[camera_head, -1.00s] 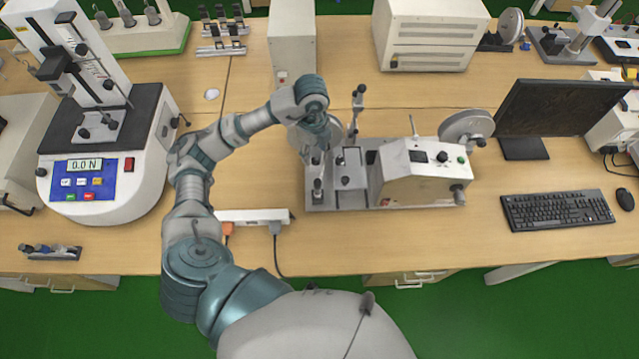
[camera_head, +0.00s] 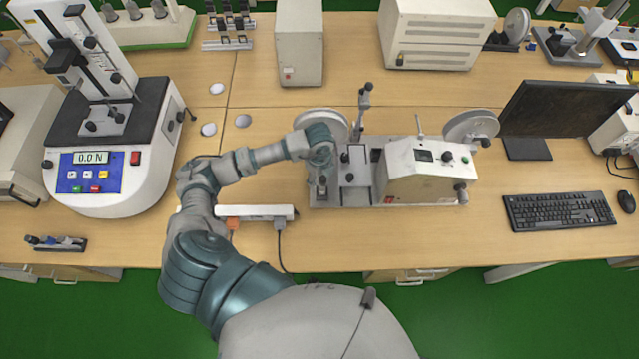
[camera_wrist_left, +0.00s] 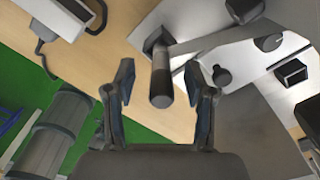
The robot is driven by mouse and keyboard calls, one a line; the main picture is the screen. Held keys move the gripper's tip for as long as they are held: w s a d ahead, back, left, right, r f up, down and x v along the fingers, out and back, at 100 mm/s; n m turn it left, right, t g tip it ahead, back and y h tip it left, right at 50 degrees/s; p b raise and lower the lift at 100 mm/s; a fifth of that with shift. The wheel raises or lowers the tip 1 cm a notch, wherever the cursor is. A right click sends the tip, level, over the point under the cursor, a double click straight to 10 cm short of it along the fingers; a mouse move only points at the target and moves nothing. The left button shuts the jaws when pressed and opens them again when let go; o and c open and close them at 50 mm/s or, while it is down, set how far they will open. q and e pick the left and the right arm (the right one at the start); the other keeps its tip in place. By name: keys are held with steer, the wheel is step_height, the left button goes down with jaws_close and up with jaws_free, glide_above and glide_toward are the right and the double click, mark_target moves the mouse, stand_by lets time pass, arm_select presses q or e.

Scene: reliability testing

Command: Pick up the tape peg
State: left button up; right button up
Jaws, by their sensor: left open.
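The tape peg (camera_wrist_left: 161,82) is a dark upright cylinder with a rounded end, seen between the fingers of my left gripper (camera_wrist_left: 159,70) in the left wrist view. The two fingers are spread on either side, with a visible gap to the peg. In the head view my left gripper (camera_head: 321,164) points down over the left end of the grey tape machine (camera_head: 425,175). My wrist hides much of that end there. My right gripper is in neither view.
A reel (camera_head: 318,122) stands behind my wrist and another reel (camera_head: 470,127) at the machine's right. A white power strip (camera_head: 262,212) lies to the left. A force tester (camera_head: 120,175) stands far left, a keyboard (camera_head: 560,210) at right.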

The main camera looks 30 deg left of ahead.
mark_target(324, 178)
arm_select(q)
steer(key=shift+d+f, duration=0.2)
steer(key=shift+f, duration=0.3)
steer(key=shift+d+r, duration=0.15)
steer(key=shift+d, duration=0.45)
steer(key=shift+c, duration=0.2)
steer(key=shift+d+r, duration=0.1)
steer(key=shift+d, duration=0.15)
steer(key=c, duration=0.8)
jaws_close()
steer(key=shift+a, duration=0.65)
steer(key=shift+r, duration=0.15)
steer(key=shift+w+r, duration=0.15)
steer(key=shift+r, duration=0.2)
steer(key=shift+d+r+b, duration=0.2)
steer(key=shift+d+r, duration=0.05)
steer(key=shift+r, duration=0.4)
steer(key=shift+d+r+b, duration=0.2)
steer(key=shift+r, duration=0.4)
steer(key=d+r+b, duration=0.1)
steer(key=d+b, duration=0.1)
steer(key=d, duration=1.3)
steer(key=shift+d+r, duration=0.15)
steer(key=shift+d, duration=0.15)
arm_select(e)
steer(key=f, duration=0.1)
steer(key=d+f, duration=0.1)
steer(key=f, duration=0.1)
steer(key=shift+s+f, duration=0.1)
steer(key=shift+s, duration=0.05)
